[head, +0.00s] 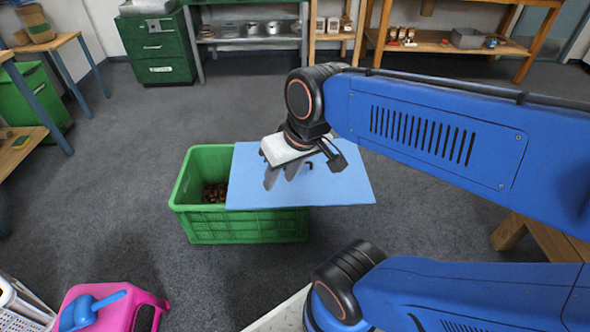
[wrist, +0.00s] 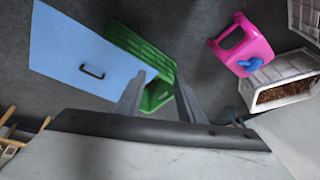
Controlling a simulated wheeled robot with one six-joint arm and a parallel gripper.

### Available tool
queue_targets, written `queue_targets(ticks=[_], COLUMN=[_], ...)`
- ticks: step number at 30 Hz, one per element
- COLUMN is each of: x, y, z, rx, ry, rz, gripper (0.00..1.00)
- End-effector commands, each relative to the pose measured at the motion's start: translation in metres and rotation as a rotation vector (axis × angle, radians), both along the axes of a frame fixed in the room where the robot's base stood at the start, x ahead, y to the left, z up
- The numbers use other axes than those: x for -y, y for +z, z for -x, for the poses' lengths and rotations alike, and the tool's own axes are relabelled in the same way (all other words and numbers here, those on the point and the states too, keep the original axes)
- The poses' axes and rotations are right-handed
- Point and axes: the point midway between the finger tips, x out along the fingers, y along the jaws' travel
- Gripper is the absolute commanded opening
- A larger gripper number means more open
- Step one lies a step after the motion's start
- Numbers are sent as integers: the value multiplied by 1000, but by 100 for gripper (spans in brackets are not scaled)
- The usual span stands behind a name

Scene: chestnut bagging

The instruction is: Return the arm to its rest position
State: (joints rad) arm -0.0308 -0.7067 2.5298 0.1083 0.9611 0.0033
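My gripper (head: 281,176) hangs over the blue panel (head: 335,188), near its left part in the head view. Its fingers stand apart with nothing held between them, as the wrist view (wrist: 158,80) shows. The arm reaches in from the right in the head view and is still stretched out. The blue panel covers the right part of a green crate (head: 247,229) and juts past its right side. The panel has a small dark handle, clear in the wrist view (wrist: 92,71). Brown chestnuts (head: 215,192) show in the crate's uncovered left part.
Wooden tables stand at left, and a green cabinet (head: 158,48) and shelves at the back. Floor left of the green crate is clear.

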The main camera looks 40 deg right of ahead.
Motion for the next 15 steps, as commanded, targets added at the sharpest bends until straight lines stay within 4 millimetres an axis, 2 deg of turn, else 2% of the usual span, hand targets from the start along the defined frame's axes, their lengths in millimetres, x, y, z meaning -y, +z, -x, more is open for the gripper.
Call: queue_targets(ticks=[3, 6, 15], x=[19, 27, 30], y=[7, 9, 10], z=[9, 12, 13], rx=[41, 55, 59], ry=[-1, -1, -1], rz=[67, 99, 109], gripper=[35, 35, 35])
